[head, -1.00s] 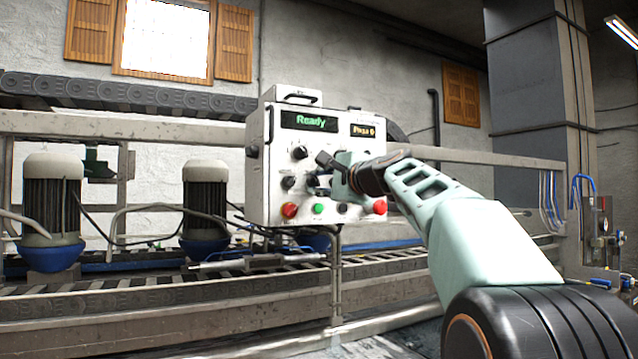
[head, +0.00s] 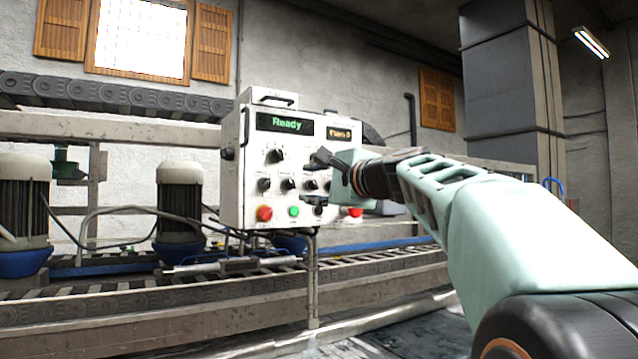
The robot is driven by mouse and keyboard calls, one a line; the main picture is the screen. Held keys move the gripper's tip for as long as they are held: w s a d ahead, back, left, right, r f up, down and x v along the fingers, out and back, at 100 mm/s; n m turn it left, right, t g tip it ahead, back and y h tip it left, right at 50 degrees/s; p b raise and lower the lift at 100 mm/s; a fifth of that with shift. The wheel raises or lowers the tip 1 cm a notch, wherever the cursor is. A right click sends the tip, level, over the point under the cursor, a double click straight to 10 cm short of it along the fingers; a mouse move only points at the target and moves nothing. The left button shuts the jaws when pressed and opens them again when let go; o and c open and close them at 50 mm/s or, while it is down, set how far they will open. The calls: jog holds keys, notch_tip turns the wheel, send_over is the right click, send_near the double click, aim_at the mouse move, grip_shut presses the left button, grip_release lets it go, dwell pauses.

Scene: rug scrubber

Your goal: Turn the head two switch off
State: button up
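The white control box (head: 243,170) stands on a post left of my gripper. Its face has a large black knob (head: 275,156) and a row of small black switches: a first switch (head: 264,185), a second switch (head: 288,185) and a third switch (head: 310,184), with more partly behind my gripper. Labels are too small to read, so I cannot tell which switch is head two or its setting. My gripper (head: 317,180) is in front of the panel's right half, its dark fingers spread apart, with nothing seen between them. Contact with the panel cannot be told.
A green "Ready" display (head: 285,124) and an orange display (head: 340,134) are lit. A red button (head: 265,213), a green button (head: 294,211) and another red button (head: 355,212) sit low on the panel. A conveyor (head: 130,290) with motors runs behind and left.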

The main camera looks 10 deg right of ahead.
jog(key=v, duration=0.3)
jog(key=shift+s+d, duration=0.15)
jog(key=shift+s, duration=0.2)
